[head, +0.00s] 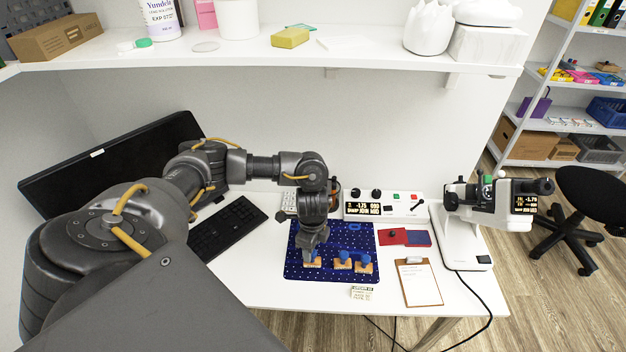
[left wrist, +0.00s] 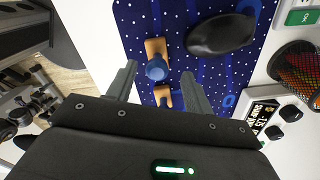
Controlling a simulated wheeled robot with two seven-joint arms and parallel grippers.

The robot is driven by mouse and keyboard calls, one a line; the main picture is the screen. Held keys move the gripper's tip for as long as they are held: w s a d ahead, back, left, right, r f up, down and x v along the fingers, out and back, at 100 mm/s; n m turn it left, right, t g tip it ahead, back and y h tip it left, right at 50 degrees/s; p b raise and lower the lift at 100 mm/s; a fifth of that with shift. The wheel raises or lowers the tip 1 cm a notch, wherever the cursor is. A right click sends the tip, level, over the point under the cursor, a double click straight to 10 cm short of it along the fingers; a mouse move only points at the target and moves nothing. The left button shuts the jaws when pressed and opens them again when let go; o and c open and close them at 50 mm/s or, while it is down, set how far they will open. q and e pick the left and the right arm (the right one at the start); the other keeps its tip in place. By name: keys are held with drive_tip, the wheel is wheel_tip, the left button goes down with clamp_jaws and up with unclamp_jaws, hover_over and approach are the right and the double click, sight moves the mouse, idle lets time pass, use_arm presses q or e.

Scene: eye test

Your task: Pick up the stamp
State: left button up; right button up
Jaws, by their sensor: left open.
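Three stamps with wooden bases and blue knobs stand in a row at the front of the dark blue dotted mat (head: 300,235): a left stamp (head: 313,265), a middle stamp (head: 343,264) and a right stamp (head: 364,268). My left gripper (head: 311,253) points down over the left stamp and partly hides it. In the left wrist view, my left gripper (left wrist: 158,70) is open, with one stamp (left wrist: 156,66) showing between its fingertips. A second stamp (left wrist: 162,96) lies nearer the palm, partly hidden. I cannot tell whether the fingers touch a stamp. My right gripper is not in view.
A black rounded object (left wrist: 222,35) lies on the mat beside the fingers. A red pad (head: 391,237), a clipboard (head: 419,284), a control box (head: 385,204) and a white instrument (head: 490,205) stand right. A keyboard (head: 227,229) lies left. A shelf (head: 290,54) hangs above.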

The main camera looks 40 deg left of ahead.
use_arm(q)
wheel_tip(320, 180, down, 4)
drive_tip(key=shift+s+d+f, duration=0.1)
drive_tip(key=shift+c, duration=0.4)
drive_tip(key=c, duration=1)
